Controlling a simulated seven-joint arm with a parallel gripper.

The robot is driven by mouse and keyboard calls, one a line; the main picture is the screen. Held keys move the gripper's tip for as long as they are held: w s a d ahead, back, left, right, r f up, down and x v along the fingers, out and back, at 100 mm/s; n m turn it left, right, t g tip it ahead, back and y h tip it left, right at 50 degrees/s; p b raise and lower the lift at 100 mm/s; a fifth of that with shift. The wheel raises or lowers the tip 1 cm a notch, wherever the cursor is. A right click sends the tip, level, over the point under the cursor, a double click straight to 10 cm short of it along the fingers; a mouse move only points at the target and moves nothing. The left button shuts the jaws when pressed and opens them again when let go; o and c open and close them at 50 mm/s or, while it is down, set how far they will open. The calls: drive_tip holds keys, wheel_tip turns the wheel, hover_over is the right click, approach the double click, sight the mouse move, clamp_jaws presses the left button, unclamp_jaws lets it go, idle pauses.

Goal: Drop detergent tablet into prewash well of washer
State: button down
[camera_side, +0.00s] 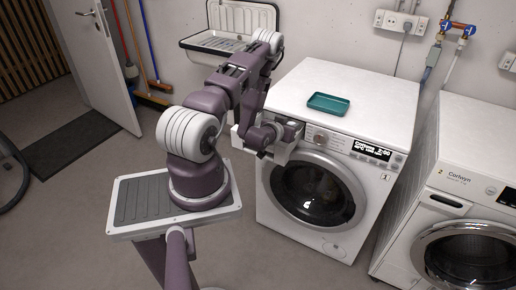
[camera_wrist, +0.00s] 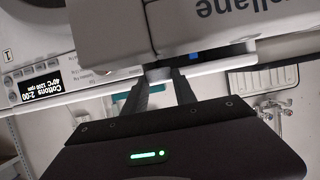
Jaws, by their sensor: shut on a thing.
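The white washer (camera_side: 341,120) stands in the middle of the side view. Its detergent drawer (camera_wrist: 205,20) looks pulled out and fills the top of the wrist view, upside down, with lettering on its front. My gripper (camera_side: 287,135) is at the drawer at the washer's upper left. In the wrist view, its dark fingertips (camera_wrist: 167,75) close together just above the drawer's edge, on a small pale piece that looks like the detergent tablet (camera_wrist: 158,73). The tablet is mostly hidden. A small blue part (camera_wrist: 193,57) shows beside the fingertips. I cannot see into the prewash well.
A teal tray (camera_side: 328,104) sits on the washer top and looks empty. A second front-loader (camera_side: 470,185) stands at the right. A white sink (camera_side: 230,28) hangs on the wall behind. The control display (camera_side: 371,150) is right of my gripper.

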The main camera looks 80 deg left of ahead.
drive_tip(key=c, duration=0.9)
unclamp_jaws()
drive_tip(key=v, duration=0.7)
drive_tip(key=shift+r, duration=0.1)
